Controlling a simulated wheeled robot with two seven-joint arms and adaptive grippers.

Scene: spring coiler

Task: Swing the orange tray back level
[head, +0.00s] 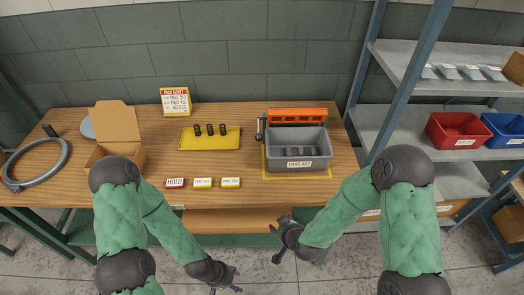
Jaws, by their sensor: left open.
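The orange tray (297,115) is at the back of the grey bin (310,165) labelled PART 407. It shows as an orange band with dark slots above the bin's rear rim and looks tipped up rather than level. A dark lever-like part (260,129) stands at the bin's left rear corner. My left gripper (228,288) is open and empty at the bottom of the view, in front of the table and well away from the tray. My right gripper (275,242) is also in front of the table edge, below the bin; its fingers look spread and empty.
A yellow tray (211,143) with black cylinders, an open cardboard box (116,132) and a grey ring (35,165) are on the table. Small label blocks (203,183) line the front. A sign (175,102) stands behind. Shelving with red (458,130) and blue bins is at right.

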